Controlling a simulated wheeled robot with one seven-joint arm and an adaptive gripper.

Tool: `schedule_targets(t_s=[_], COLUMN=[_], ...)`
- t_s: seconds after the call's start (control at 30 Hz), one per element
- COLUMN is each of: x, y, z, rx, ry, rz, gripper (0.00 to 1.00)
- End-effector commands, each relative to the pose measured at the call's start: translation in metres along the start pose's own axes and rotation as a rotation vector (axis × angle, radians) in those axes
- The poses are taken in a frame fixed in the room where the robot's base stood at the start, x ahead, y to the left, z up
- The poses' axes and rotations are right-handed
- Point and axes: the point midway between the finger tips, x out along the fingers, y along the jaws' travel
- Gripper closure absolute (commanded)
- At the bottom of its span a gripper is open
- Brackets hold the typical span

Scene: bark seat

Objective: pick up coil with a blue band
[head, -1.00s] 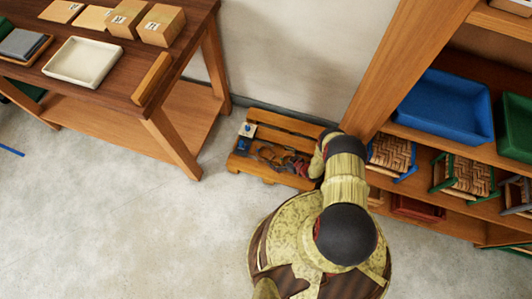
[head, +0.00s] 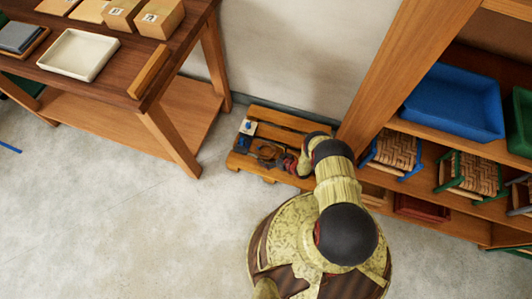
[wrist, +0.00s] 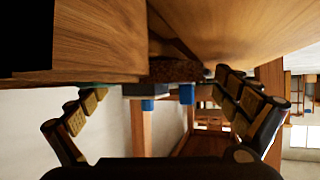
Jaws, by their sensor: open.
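A dark brown ring-like coil (head: 268,153) lies on the low wooden slatted bench (head: 290,121) in the head view; no blue band can be made out on it there. My gripper (head: 287,164) is just right of it, partly hidden by my arm. In the wrist view my gripper (wrist: 160,86) is open, its fingers spread to either side. A rough brown piece (wrist: 175,70) shows between them, beside two blue parts (wrist: 187,94) (wrist: 147,104); I cannot tell whether these belong to the coil. Nothing is visibly held.
A small white card with a blue piece (head: 248,127) is at the bench's left end. A wooden table (head: 130,95) with a white tray (head: 78,54) stands left. A shelf with a blue bin (head: 455,102) and woven stools (head: 396,152) stands right. Floor in front is clear.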

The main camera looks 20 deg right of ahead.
Motion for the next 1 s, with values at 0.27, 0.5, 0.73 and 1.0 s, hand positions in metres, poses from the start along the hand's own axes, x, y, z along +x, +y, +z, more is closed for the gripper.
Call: schedule_targets(t_s=[0.27, 0.5, 0.73, 1.0], x=[-0.0005, -0.0006, -0.0006, -0.0006], y=[0.0004, 0.0004, 0.0002, 0.0003], z=[-0.0005, -0.0004, -0.0002, -0.0004], rx=[0.000, 0.000, 0.000, 0.000], ry=[0.000, 0.000, -0.001, -0.001], rz=[0.000, 0.000, 0.000, 0.000], gripper=[0.09, 0.23, 0.36, 0.39])
